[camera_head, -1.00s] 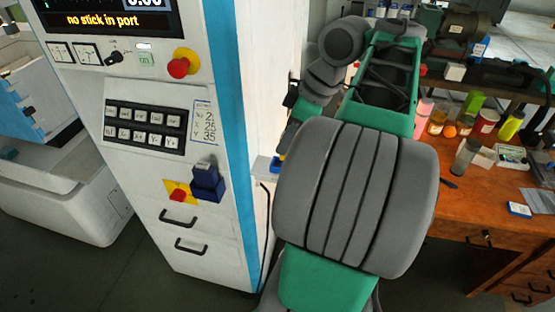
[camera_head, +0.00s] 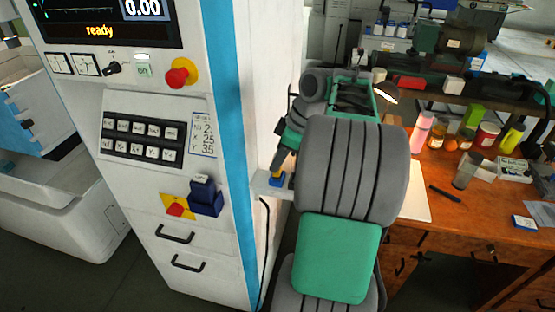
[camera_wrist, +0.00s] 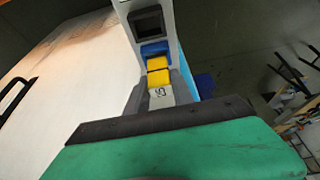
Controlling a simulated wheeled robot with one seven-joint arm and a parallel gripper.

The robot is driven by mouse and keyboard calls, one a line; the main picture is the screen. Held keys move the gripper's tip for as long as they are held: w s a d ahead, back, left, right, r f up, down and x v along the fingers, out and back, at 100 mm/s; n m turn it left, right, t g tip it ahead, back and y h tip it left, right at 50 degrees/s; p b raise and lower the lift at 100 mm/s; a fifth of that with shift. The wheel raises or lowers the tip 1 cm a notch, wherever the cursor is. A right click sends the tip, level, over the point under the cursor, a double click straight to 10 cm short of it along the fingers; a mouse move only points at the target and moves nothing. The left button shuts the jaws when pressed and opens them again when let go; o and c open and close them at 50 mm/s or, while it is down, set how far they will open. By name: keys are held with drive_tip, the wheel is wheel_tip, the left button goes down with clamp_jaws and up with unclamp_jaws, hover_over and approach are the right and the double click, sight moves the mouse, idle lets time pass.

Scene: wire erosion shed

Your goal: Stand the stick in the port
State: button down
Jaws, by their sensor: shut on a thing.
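The stick (camera_wrist: 158,72) is yellow with a white marked end towards the wrist camera. Its far end meets a blue port piece (camera_wrist: 154,48) on the pale shelf (camera_wrist: 170,20) at the machine's side. My gripper (camera_wrist: 161,88) is shut on the stick, dark fingers on both sides of the white part. In the head view my gripper (camera_head: 281,167) points down at the shelf (camera_head: 265,187), with a bit of yellow stick (camera_head: 277,174) above the blue port (camera_head: 275,182). The stick looks upright in the port. The machine screen (camera_head: 100,28) reads "ready".
The white machine cabinet (camera_head: 150,225) with a blue edge stands left of my arm. A square dark opening (camera_wrist: 147,22) is in the shelf beyond the port. The wooden bench (camera_head: 440,210) at right holds bottles, a grey cup (camera_head: 466,171) and a dark marker (camera_head: 445,193).

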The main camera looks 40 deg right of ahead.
drive_tip(key=shift+f+b, duration=0.5)
drive_tip(key=shift+f, duration=0.1)
drive_tip(key=c, duration=1.1)
unclamp_jaws()
drive_tip(key=p+v, duration=0.5)
drive_tip(key=v, duration=0.8)
drive_tip(key=shift+a+r+p, duration=0.15)
drive_tip(key=shift+a+p, duration=0.05)
drive_tip(key=shift+p, duration=0.2)
